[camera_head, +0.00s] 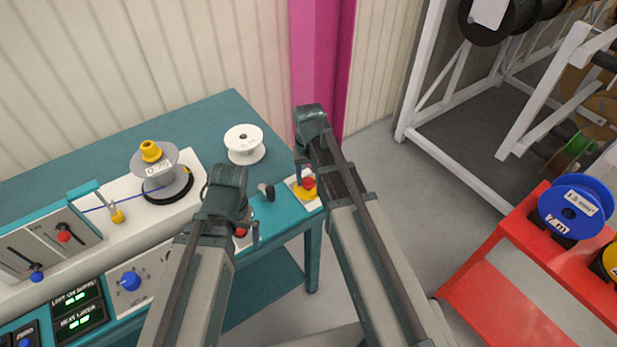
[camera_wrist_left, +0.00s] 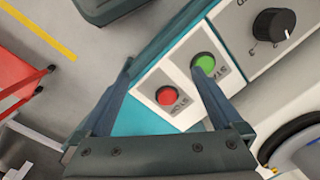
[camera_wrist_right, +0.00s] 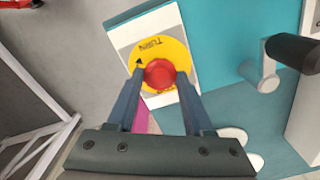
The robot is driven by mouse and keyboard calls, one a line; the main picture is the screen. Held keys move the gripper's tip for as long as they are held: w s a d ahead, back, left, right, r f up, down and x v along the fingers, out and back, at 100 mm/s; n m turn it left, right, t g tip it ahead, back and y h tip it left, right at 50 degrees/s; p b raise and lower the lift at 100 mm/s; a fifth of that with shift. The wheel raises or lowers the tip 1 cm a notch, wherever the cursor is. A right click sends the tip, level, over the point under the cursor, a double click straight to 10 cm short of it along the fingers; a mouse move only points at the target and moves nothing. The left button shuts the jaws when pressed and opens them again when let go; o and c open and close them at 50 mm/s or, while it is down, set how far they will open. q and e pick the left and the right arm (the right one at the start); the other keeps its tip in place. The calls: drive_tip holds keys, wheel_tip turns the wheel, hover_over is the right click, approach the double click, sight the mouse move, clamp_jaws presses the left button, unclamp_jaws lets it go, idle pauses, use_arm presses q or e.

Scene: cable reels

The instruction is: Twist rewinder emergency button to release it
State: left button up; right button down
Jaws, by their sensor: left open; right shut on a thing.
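The emergency button is a red knob (camera_wrist_right: 160,75) on a round yellow plate (camera_wrist_right: 174,50), set in a white panel at the table's right end. The knob also shows in the head view (camera_head: 309,183). My right gripper (camera_wrist_right: 161,82) is shut on the red knob, one finger on each side of it. My left gripper (camera_wrist_left: 168,78) is open and empty above a white panel with a red stop button (camera_wrist_left: 166,96) and a green start button (camera_wrist_left: 203,64). In the head view my left gripper (camera_head: 250,228) partly hides that panel.
A white empty spool (camera_head: 244,144) stands on the teal table (camera_head: 215,112). A grey reel with a yellow knob (camera_head: 155,165) sits on the rewinder at left. A dark crank handle (camera_wrist_right: 292,52) is beside the yellow plate. A red rack with a blue reel (camera_head: 575,205) stands at right.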

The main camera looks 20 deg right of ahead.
idle(0.3)
drive_tip(key=shift+c, duration=1.4)
unclamp_jaws()
use_arm(q)
drive_tip(key=shift+r, duration=0.1)
use_arm(e)
drive_tip(key=shift+r, duration=0.15)
use_arm(q)
wheel_tip(320, 180, up, 14)
drive_tip(key=p, duration=1.3)
drive_tip(key=shift+f+p, duration=0.2)
drive_tip(key=shift+p, duration=0.2)
use_arm(e)
wheel_tip(320, 180, up, 14)
drive_tip(key=shift+f, duration=0.25)
